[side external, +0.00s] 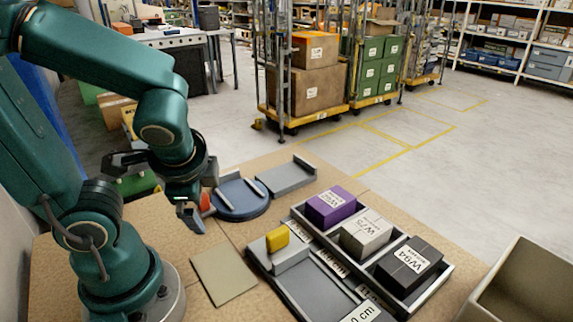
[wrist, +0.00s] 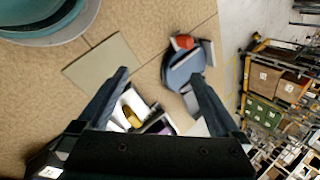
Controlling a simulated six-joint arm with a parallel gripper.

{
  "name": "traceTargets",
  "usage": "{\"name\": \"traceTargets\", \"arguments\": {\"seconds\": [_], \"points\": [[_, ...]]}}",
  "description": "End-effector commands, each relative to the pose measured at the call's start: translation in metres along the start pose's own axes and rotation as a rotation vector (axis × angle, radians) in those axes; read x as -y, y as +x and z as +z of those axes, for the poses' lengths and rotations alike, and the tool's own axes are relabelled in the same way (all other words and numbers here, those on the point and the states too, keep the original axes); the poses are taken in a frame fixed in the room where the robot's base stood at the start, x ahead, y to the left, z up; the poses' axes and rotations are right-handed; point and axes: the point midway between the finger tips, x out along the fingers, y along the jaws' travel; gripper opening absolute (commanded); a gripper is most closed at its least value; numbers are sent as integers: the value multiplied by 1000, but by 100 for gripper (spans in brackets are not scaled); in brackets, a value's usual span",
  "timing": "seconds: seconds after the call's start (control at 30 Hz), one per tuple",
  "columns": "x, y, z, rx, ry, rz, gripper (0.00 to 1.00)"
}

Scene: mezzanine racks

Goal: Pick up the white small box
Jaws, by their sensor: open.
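The white small box (side external: 365,233) has dark print on its top and sits in a grey-rimmed tray (side external: 437,285), between a purple box (side external: 332,206) and a dark grey box (side external: 408,264). My gripper (side external: 188,216) is open and empty, pointing down above the table, well to the left of the white box. In the wrist view the two fingers of my gripper (wrist: 160,76) are spread apart with nothing between them. The tray area shows low in that view, partly hidden by the gripper body, and I cannot clearly make out the white box there.
A yellow block (side external: 277,238) sits on a grey holder left of the tray. A round blue plate (side external: 241,199) with a red piece (side external: 206,202) and a grey bracket (side external: 286,178) are behind. A flat beige pad (side external: 223,274) lies in front; an open bin (side external: 520,290) stands right.

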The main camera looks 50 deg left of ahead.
Motion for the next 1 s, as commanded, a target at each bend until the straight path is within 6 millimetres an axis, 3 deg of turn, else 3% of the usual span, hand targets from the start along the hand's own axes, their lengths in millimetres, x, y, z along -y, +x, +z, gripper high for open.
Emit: {"name": "traceTargets", "arguments": {"seconds": [0.13, 0.23, 0.33, 0.43, 0.57, 0.7, 0.83, 1.0], "points": [[35, 20, -3, 124, 398, -224, 100], [58, 27, -22, 168, 667, -387, 100], [72, 29, -56, 180, 938, -557, 100], [73, 29, -99, 159, 1209, -729, 100], [46, 28, -161, 79, 1555, -947, 100], [-4, 29, -210, -50, 1855, -1132, 100], [-39, 30, -231, -144, 2007, -1227, 100], [-55, 32, -240, -192, 2070, -1266, 100]]}}
